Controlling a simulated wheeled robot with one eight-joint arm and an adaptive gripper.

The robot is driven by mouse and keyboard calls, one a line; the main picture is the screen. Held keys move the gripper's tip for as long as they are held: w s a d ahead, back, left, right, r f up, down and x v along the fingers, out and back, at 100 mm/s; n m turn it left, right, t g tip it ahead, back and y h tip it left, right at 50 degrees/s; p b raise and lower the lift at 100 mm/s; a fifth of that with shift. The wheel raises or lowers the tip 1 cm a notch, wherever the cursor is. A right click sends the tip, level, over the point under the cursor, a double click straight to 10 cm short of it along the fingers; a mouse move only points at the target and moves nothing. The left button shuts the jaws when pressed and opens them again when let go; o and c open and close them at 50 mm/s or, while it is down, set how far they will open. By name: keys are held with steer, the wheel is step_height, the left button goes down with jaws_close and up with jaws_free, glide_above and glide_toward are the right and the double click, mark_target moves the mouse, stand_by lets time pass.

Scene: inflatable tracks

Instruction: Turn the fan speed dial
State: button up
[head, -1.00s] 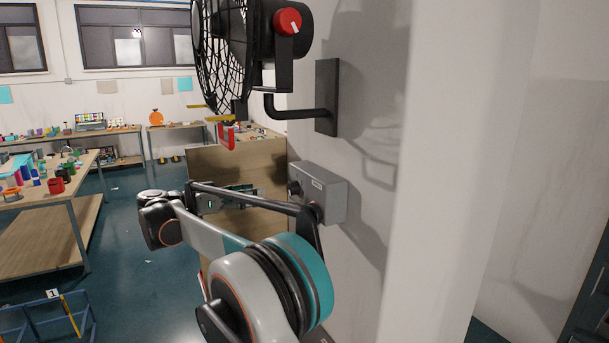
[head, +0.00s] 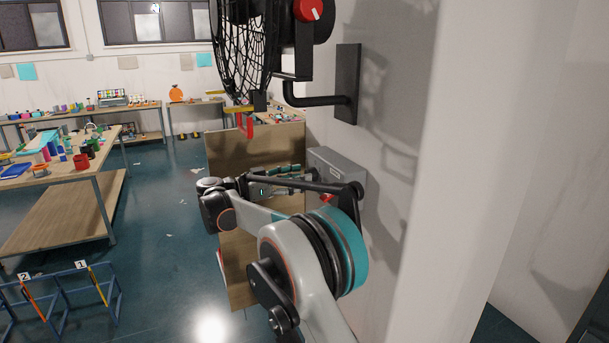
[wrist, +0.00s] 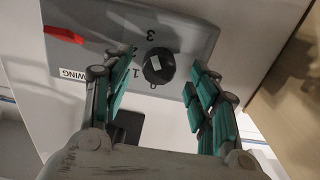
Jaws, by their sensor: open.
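The fan speed dial is a round black knob (wrist: 158,66) with a pale mark, on a grey control box (wrist: 190,37). Numbers including 1 and 3 are printed around it. In the wrist view, my gripper (wrist: 160,70) is open, its teal-padded fingers on either side of the dial with gaps to it. I cannot tell how far the fingertips are from the box face. In the head view, the grey box (head: 345,168) is on the wall and my gripper (head: 286,176) is at its left side. The dial is hidden there.
A red switch (wrist: 64,35) is on the same box, beside a label ending in "WING". A black caged fan (head: 245,50) with a red knob (head: 308,9) hangs above on a wall bracket (head: 347,85). A wooden panel (head: 225,150) stands behind my arm.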

steer(key=shift+x, duration=1.25)
steer(key=shift+s, duration=0.1)
steer(key=c, duration=1.1)
steer(key=shift+o, duration=0.2)
